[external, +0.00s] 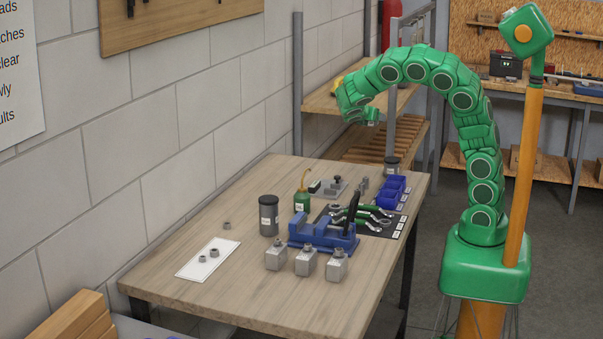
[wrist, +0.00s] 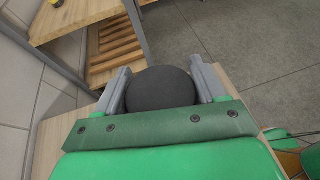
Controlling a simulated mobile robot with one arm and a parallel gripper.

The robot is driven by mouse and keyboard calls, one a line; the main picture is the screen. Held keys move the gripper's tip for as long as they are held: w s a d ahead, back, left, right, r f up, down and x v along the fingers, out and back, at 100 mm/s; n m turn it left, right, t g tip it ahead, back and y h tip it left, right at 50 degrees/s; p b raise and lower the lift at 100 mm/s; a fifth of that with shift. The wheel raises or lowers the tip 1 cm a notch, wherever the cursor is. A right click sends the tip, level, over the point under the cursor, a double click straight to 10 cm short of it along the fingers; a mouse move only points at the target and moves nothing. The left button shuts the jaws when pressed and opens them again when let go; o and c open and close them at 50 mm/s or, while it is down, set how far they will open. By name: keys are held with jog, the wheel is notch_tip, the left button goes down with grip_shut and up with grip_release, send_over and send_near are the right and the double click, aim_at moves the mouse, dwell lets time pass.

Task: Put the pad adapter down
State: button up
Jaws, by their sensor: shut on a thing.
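In the wrist view a dark grey round thing with a domed top, which looks like the pad adapter (wrist: 160,88), sits between the two grey fingers of my gripper (wrist: 163,92). The fingers are shut on its left and right sides. Its underside is hidden. In the external view my gripper (external: 372,118) is at the end of the green arm, raised above the far end of the wooden table (external: 200,292) near the shelf. The held thing cannot be made out clearly there.
On the table stand a dark canister (external: 268,218), a green oil bottle (external: 302,198), a blue vise (external: 322,234), several grey blocks (external: 306,263), blue bins (external: 390,194) and a white card (external: 190,268). Another dark can (external: 391,166) stands at the far edge.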

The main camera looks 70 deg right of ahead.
jog(key=w+a+n+t+y, duration=0.2)
jog(key=w+a+n+t, duration=0.15)
jog(key=w, duration=0.65)
jog(key=w+a+n+t+y, duration=0.1)
jog(key=w+a+n+t, duration=0.3)
jog(key=w, duration=0.6)
jog(key=w+a+n+t+y, duration=0.2)
jog(key=w+n+t, duration=0.35)
jog(key=w, duration=0.45)
jog(key=w+a+r+n+t+y, duration=0.1)
jog(key=w+a+n+t+y, duration=0.2)
jog(key=w+a+n+y, duration=0.45)
jog(key=n+g+y, duration=0.8)
jog(key=n+y, duration=0.5)
jog(key=y, duration=0.1)
send_over(250, 216)
jog(key=shift+h, duration=0.25)
notch_tip(250, 216, down, 24)
jog(key=shift+a+f, duration=0.1)
jog(key=shift+a, duration=0.05)
jog(key=shift+f, duration=0.1)
jog(key=o, duration=1.3)
jog(key=shift+s+n, duration=0.1)
jog(key=shift+n, duration=0.15)
